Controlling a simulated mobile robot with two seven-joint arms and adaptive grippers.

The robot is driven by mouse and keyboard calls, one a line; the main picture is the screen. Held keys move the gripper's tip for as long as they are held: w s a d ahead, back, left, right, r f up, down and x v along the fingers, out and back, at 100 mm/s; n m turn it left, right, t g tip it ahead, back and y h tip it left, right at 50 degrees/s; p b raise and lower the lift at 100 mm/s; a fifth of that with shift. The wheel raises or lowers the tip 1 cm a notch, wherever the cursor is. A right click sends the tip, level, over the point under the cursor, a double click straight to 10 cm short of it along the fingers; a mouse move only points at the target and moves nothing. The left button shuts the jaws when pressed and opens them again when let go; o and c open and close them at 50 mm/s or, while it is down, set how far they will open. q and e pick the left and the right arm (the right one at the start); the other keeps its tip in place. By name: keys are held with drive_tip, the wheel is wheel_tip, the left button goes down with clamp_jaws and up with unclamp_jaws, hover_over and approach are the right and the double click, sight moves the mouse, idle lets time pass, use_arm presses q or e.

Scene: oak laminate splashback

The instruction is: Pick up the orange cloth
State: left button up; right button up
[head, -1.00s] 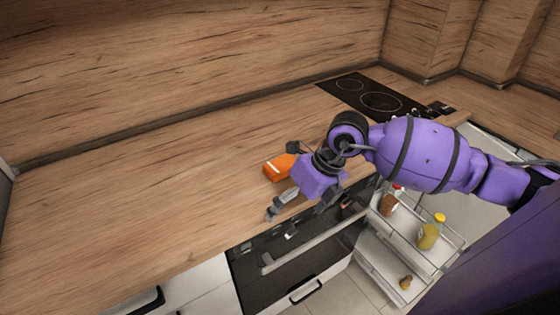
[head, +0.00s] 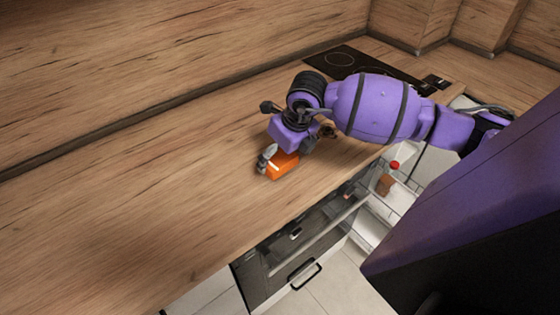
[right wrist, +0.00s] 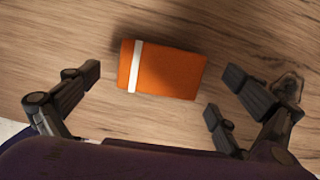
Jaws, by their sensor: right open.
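The orange cloth (head: 283,165), a folded block with a white stripe near one end, lies on the wooden counter. In the right wrist view the cloth (right wrist: 170,70) lies flat between the spread fingers, apart from them. My right gripper (head: 268,160) is open and empty above the cloth, partly covering it in the head view. In the right wrist view its fingers (right wrist: 165,88) stand wide on either side of the cloth. My left gripper is in neither view.
The counter (head: 130,200) is bare to the left of the cloth. A black cooktop (head: 345,60) lies behind my right arm. Below the front edge are an oven with a handle (head: 318,235) and an open fridge door with a red-capped item (head: 394,165).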

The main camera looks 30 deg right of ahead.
drive_tip(key=shift+w+f, duration=0.25)
drive_tip(key=shift+f, duration=0.5)
drive_tip(key=c, duration=1.2)
drive_tip(key=shift+w+r, duration=0.1)
drive_tip(key=shift+r, duration=0.4)
wheel_tip(320, 180, up, 2)
drive_tip(key=shift+r, duration=0.25)
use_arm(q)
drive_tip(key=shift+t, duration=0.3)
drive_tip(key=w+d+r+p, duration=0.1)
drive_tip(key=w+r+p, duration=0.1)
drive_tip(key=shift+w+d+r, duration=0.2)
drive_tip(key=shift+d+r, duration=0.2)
use_arm(e)
drive_tip(key=s+r, duration=0.3)
drive_tip(key=s, duration=0.1)
drive_tip(key=s+d+r, duration=0.1)
drive_tip(key=s+r, duration=0.2)
drive_tip(key=s, duration=0.2)
drive_tip(key=s+d+r, duration=0.1)
drive_tip(key=s+r, duration=0.2)
drive_tip(key=s, duration=0.2)
drive_tip(key=shift+d+r, duration=0.25)
